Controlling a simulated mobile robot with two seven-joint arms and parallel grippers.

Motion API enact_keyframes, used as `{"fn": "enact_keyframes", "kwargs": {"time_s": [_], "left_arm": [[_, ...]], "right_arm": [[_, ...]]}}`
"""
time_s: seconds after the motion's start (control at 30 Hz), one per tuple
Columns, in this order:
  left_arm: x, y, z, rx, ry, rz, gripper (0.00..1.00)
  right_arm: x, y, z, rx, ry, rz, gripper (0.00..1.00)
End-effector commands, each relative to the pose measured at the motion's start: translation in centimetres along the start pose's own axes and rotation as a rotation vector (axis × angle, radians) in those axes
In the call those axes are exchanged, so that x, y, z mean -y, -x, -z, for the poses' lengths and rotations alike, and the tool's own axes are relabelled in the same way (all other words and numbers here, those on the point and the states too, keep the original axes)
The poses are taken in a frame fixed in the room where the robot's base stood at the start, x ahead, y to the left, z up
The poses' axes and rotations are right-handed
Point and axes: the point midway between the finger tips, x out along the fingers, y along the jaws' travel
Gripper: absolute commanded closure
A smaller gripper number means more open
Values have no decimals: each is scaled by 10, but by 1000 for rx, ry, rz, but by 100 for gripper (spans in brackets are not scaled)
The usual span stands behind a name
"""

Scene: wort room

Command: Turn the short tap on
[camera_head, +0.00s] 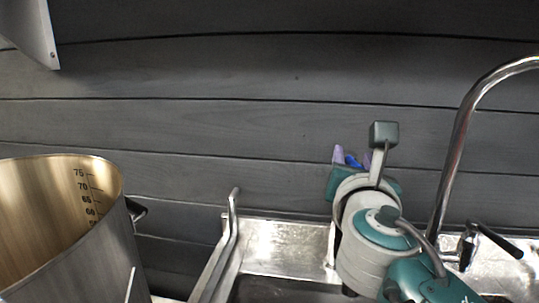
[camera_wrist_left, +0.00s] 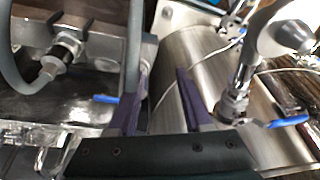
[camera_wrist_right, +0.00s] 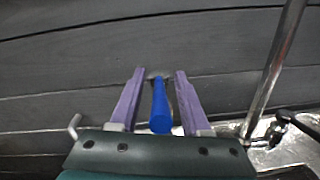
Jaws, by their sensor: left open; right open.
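A blue handle (camera_wrist_right: 160,105), apparently the short tap's, lies between the two purple fingers of my right gripper (camera_wrist_right: 158,88), with a gap on each side. Its small grey end shows beyond it, and the tap body is hidden. In the head view, the blue handle (camera_head: 352,161) peeks out behind my right wrist, and my right gripper (camera_head: 354,158) is mostly covered by my own arm. My left gripper (camera_wrist_left: 160,85) is open and empty in the left wrist view, out of the head view. A grey hose runs close by its left finger.
A tall chrome tap (camera_head: 455,150) with a black lever (camera_head: 497,240) stands right of my right arm. A steel sink (camera_head: 270,245) lies below. A bent metal rod (camera_head: 232,225) and a large pot (camera_head: 75,255) are left. Blue-levered valves (camera_wrist_left: 290,120) are near my left gripper.

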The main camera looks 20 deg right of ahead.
Motion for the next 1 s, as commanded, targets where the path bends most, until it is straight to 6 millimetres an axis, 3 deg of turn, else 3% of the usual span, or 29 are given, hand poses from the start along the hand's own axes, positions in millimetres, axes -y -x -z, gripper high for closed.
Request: {"fn": "enact_keyframes", "kwargs": {"time_s": [0.07, 0.47, 1.0], "left_arm": [[-1, 0, 0, 0, 3, -2, 50], [-1, 0, 0, 0, 5, -4, 50], [1, 0, 0, 1, -5, 4, 50]], "right_arm": [[0, 0, 0, 0, 0, 0, 55], [0, 1, 0, 0, 0, 0, 100], [0, 1, 0, 0, 0, 0, 100]]}}
